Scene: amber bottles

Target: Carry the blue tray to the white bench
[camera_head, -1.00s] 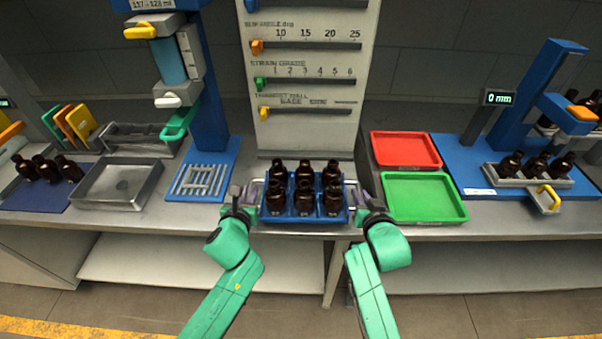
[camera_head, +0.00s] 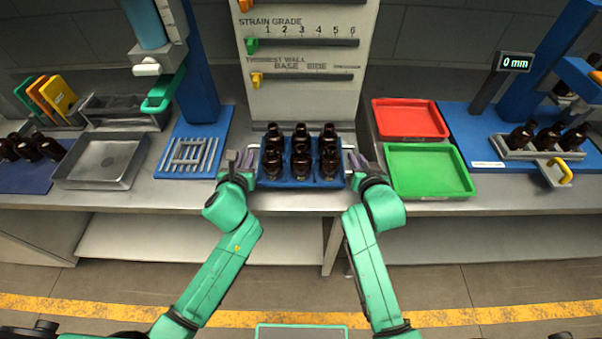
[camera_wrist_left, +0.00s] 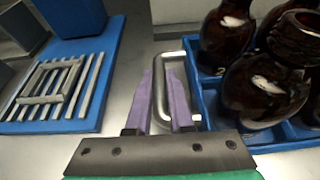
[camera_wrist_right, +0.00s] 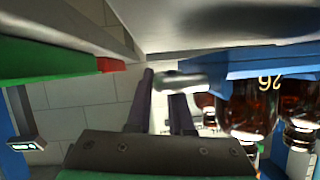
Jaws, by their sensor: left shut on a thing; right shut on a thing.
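The blue tray (camera_head: 302,184) holds several amber bottles (camera_head: 300,150) in rows, all upright. It is at the front of the grey bench, before the upright gauge panel. My left gripper (camera_head: 246,160) is shut on the tray's left metal handle; in the left wrist view its purple fingers (camera_wrist_left: 165,95) stand either side of the handle bar (camera_wrist_left: 190,62). My right gripper (camera_head: 355,162) is shut on the right handle (camera_wrist_right: 182,82). In the right wrist view a shadowed gap seems to separate tray and bench top. I cannot pick out a white bench.
A red tray (camera_head: 410,119) and a green tray (camera_head: 430,171) lie close to the right. A blue-based press (camera_head: 190,152) and a grey metal pan (camera_head: 101,162) stand to the left. The floor (camera_head: 480,285) before the bench is clear, with a yellow stripe.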

